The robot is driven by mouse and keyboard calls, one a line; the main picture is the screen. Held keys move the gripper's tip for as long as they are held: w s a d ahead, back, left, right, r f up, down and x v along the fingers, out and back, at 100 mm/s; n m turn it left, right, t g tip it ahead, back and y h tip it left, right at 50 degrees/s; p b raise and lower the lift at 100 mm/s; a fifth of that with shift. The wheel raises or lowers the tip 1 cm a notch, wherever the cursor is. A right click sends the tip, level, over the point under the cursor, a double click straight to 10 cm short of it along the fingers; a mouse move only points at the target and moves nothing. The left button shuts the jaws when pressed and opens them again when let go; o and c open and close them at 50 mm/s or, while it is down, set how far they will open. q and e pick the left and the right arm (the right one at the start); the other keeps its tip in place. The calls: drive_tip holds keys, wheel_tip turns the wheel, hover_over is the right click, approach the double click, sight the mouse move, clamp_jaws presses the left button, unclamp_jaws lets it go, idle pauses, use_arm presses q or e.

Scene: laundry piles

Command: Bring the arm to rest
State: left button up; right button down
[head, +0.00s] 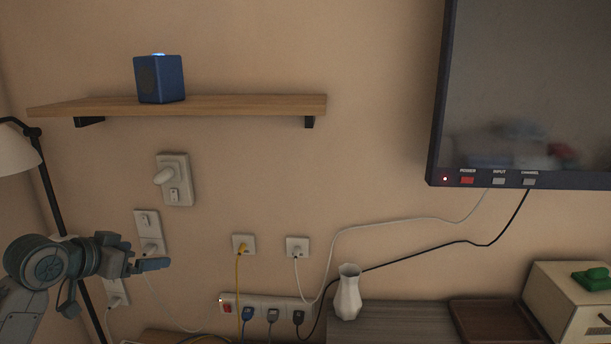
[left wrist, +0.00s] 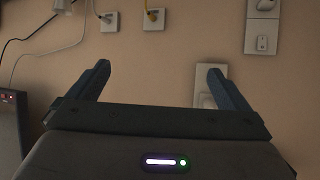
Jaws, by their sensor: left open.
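My left gripper (head: 150,265) comes in at the lower left of the head view, in front of the wall and its switch plates. In the left wrist view its two fingers (left wrist: 158,82) stand wide apart with nothing between them but wall. The gripper is open and empty. My right gripper is in neither view.
A shelf (head: 230,105) holds a blue speaker (head: 160,79). A lamp (head: 18,150) stands at the far left. A power strip (head: 270,308) with several plugs, a white vase (head: 348,293), a brown tray (head: 487,326), a box (head: 562,300) and a television (head: 530,90) are to the right.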

use_arm(q)
drive_tip(key=s+d+f+g+y, duration=0.1)
drive_tip(key=s+d+f, duration=0.1)
drive_tip(key=s+f, duration=0.45)
drive_tip(key=s+d+f+n+g+y, duration=0.1)
drive_tip(key=s+d+f, duration=0.15)
drive_tip(key=f, duration=0.65)
drive_tip(key=s+d+f+g+y, duration=0.1)
drive_tip(key=s+d+f+g, duration=0.1)
drive_tip(key=s+f, duration=0.45)
drive_tip(key=s+f+n+g+y, duration=0.1)
drive_tip(key=s+f+g, duration=0.1)
drive_tip(key=s+f, duration=0.65)
drive_tip(key=s+f+n+g+y, duration=0.1)
drive_tip(key=s+f+n+g, duration=0.15)
drive_tip(key=s, duration=1.05)
wheel_tip(320, 180, down, 29)
drive_tip(key=a, duration=0.2)
drive_tip(key=s+a+f+g, duration=0.1)
drive_tip(key=s+f, duration=1.6)
drive_tip(key=f, duration=0.3)
drive_tip(key=shift+s+g, duration=0.15)
drive_tip(key=shift+g, duration=0.2)
drive_tip(key=shift+a+f, duration=0.1)
